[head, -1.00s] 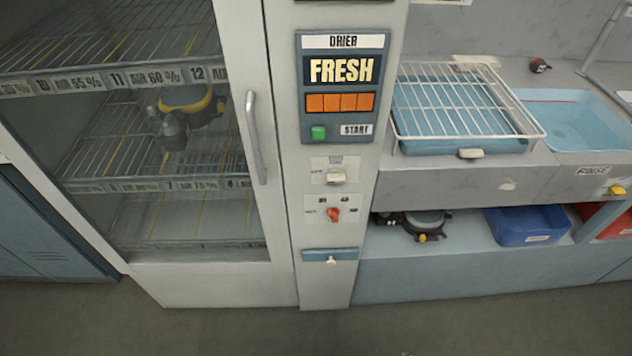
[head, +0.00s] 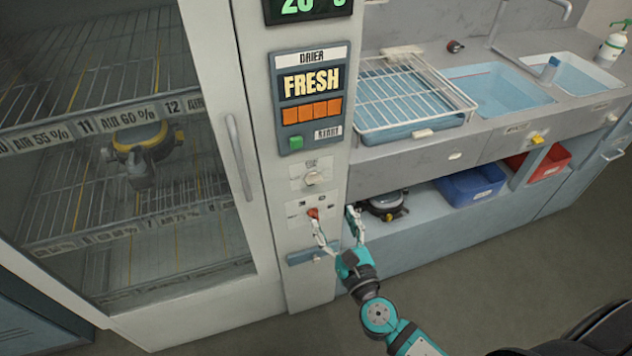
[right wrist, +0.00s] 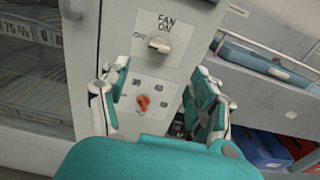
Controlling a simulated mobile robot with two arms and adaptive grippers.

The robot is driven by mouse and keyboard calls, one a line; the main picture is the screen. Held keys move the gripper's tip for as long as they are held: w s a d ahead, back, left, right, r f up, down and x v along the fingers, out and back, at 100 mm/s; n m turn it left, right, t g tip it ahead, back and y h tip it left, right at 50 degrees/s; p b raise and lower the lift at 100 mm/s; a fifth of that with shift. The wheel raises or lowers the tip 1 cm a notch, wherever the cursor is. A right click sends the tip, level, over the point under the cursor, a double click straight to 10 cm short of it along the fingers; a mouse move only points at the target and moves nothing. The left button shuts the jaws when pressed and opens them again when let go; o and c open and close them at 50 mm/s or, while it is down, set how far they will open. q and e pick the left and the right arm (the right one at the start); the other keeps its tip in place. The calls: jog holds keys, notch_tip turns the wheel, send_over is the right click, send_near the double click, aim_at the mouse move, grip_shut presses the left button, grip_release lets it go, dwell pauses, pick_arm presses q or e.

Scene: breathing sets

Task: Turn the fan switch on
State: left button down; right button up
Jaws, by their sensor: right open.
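The fan switch (head: 313,178) is a pale rotary knob on the drier's panel. In the right wrist view the knob (right wrist: 159,45) sits under a "FAN ON" label. A red knob (head: 313,213) is below it and also shows in the right wrist view (right wrist: 142,103). My right gripper (head: 334,218) is open and empty in front of the lower panel. Its fingers overlap the panel near the red knob in the head view, below the fan switch. In the right wrist view the open fingers frame the panel. My left gripper is not in view.
The drier's glass door (head: 110,150) with its handle (head: 240,157) is left of the panel. A counter with a wire rack (head: 415,90) and sinks is on the right. A blue bin (head: 472,186) and a red bin (head: 540,163) stand on the shelf below.

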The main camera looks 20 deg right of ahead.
aim_at(315, 183)
jog(key=w, duration=0.7)
jog(key=w+p, duration=0.1)
jog(key=w, duration=0.3)
jog(key=shift+w+a, duration=0.25)
jog(key=shift+w, duration=0.1)
jog(key=shift+c, duration=0.3)
jog(key=c, duration=1.1)
